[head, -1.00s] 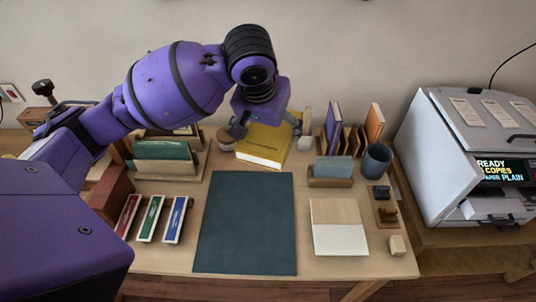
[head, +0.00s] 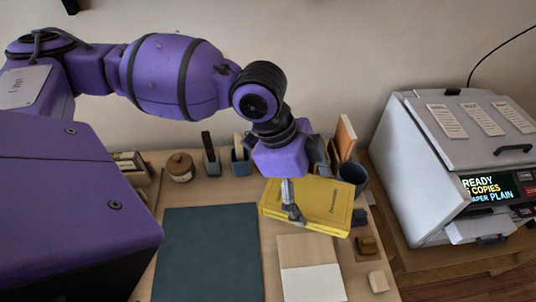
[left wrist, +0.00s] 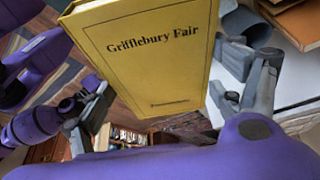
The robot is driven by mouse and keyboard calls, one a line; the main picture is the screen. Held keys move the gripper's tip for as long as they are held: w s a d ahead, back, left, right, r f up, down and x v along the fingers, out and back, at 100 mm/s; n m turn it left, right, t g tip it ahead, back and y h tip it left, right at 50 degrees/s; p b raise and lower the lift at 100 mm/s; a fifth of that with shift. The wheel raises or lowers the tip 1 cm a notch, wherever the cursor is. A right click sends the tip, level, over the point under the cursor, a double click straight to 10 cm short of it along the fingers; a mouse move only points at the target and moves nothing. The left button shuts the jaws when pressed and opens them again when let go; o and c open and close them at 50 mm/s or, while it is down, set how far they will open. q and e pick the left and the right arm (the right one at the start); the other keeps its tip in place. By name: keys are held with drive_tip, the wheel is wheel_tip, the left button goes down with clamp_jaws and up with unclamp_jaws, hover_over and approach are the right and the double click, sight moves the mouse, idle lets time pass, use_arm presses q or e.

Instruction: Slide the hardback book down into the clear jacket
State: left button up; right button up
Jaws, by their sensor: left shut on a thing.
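The yellow hardback book (head: 320,207) is in my left gripper (head: 306,190), above the right half of the desk. In the head view its cover faces up and its near edge faces the front. In the left wrist view the book (left wrist: 150,55) shows its titled cover between two grey fingers, one on each side. The place behind the book, where a grey-blue holder stood in the earlier view, is covered by the book and gripper.
A dark mat (head: 208,255) lies on the desk, with a wood-and-white board (head: 310,268) beside it. A dark cup (head: 352,176) stands close right of the book. Small blocks (head: 366,246) lie at the right edge. A copier (head: 440,165) stands at right.

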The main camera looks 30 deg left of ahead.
use_arm(q)
drive_tip(key=w+a+f, duration=0.2)
drive_tip(key=w+f, duration=0.3)
drive_tip(key=f, duration=0.1)
drive_tip(key=w+a+f+b, duration=0.1)
drive_tip(key=w+a+f, duration=0.1)
drive_tip(key=w+f, duration=0.4)
drive_tip(key=shift+w+a+f, duration=0.2)
drive_tip(key=shift+a+f, duration=0.1)
drive_tip(key=shift+f, duration=0.4)
use_arm(e)
drive_tip(key=shift+s+d+f, duration=0.25)
drive_tip(key=shift+s+f, duration=0.15)
drive_tip(key=shift+s, duration=0.1)
drive_tip(key=shift+s+d+f, duration=0.2)
drive_tip(key=shift+s+f, duration=0.2)
drive_tip(key=shift+s, duration=0.1)
drive_tip(key=shift+r, duration=0.1)
use_arm(q)
drive_tip(key=o, duration=1.5)
drive_tip(key=shift+o, duration=0.6)
use_arm(e)
drive_tip(key=shift+w+a+r, duration=0.1)
drive_tip(key=shift+w+a, duration=0.05)
drive_tip(key=shift+w, duration=0.05)
drive_tip(key=shift+a, duration=0.1)
